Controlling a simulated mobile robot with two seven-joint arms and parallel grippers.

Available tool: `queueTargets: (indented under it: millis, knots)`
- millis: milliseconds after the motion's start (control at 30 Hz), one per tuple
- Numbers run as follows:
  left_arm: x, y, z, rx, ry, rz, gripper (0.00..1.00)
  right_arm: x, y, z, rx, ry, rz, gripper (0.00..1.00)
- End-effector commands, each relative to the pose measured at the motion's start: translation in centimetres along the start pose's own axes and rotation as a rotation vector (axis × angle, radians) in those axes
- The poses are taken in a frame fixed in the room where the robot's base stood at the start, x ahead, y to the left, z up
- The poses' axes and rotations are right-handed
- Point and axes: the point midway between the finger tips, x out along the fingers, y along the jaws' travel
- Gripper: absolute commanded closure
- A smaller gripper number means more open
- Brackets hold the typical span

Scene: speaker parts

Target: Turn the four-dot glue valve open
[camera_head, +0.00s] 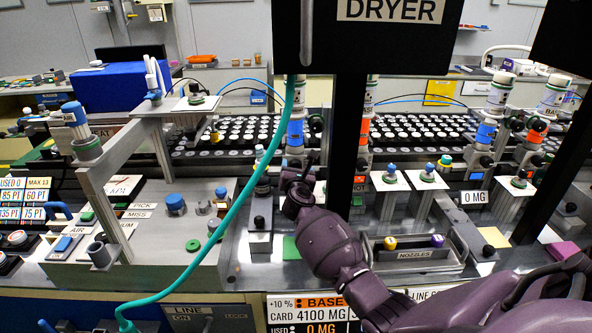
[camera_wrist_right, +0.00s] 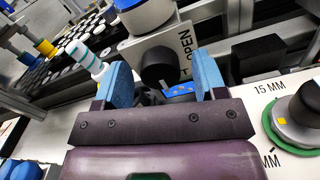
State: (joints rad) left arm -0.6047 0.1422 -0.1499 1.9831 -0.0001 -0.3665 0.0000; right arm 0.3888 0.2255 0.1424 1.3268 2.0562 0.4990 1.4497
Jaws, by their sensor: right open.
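In the right wrist view, a black round knob (camera_wrist_right: 160,66) shows between and beyond my right gripper's two blue fingers. In the head view the right gripper (camera_head: 293,182) is near the blue-banded glue column (camera_head: 295,132), with the column's lower part hidden. My left gripper is not in view.
A dark post (camera_head: 343,150) stands just right of the gripper, and a teal hose (camera_head: 243,200) crosses to its left. A green-ringed knob (camera_wrist_right: 300,120) sits close right in the wrist view. A nozzle tray (camera_head: 415,256) lies in front.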

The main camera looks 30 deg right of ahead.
Motion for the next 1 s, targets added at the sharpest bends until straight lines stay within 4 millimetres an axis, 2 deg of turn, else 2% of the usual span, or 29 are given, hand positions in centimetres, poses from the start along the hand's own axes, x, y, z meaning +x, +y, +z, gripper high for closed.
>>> queueTargets:
  millis: [267,500,600,1000]
  knots:
    - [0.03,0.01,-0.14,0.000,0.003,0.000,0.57,0.08,0.00,-0.01,-0.001,0.000,0.000,0.35]
    - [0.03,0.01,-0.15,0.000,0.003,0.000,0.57,0.07,0.00,-0.01,-0.001,0.000,0.000,0.72]
    - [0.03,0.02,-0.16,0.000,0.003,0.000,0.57,0.06,0.00,-0.01,-0.001,0.000,0.000,0.84]
    - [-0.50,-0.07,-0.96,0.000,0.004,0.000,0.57,0.04,0.03,0.14,-0.091,0.001,-0.002,0.84]
